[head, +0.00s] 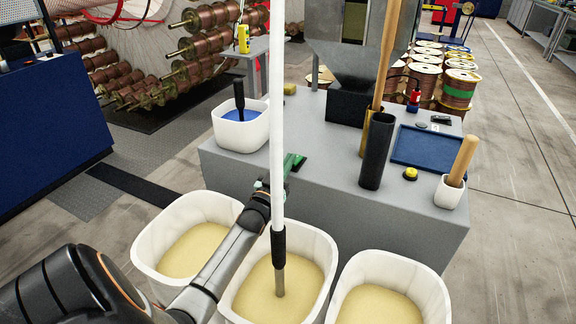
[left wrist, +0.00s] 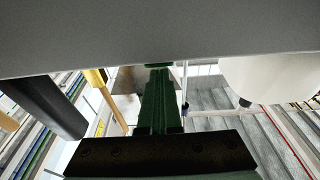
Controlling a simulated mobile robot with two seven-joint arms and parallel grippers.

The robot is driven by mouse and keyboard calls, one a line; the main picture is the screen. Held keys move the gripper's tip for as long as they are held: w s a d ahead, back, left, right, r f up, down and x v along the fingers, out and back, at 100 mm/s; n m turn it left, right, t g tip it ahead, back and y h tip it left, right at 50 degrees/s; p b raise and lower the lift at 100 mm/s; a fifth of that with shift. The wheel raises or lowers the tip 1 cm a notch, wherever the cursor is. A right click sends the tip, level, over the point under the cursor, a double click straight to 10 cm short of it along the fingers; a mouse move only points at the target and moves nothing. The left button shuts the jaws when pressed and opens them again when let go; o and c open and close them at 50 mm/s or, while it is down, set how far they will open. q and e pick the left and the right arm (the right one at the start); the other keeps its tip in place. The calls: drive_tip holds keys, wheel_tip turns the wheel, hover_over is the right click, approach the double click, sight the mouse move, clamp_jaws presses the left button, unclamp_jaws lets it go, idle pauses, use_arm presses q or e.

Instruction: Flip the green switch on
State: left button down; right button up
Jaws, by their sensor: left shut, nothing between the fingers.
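The green switch (head: 298,162) sits on the grey table top near its front left edge, partly behind a white pole. In the left wrist view, a green edge of it (left wrist: 160,65) shows at the table edge, just beyond my fingertips. My left gripper (head: 287,171) is at the switch's near side, partly covered by the pole. Its narrow green fingers (left wrist: 159,85) are together with nothing between them. Contact with the switch and the lever's position cannot be told. My right gripper is in neither view.
The white pole (head: 277,110) stands in the middle of three white bins with yellow contents (head: 322,250). On the grey table (head: 320,150) are a white tub (head: 240,130), a black tube (head: 376,150), a blue tray (head: 425,150) and a yellow button (head: 410,174).

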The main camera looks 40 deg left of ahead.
use_arm(q)
drive_tip(key=shift+f, duration=0.2)
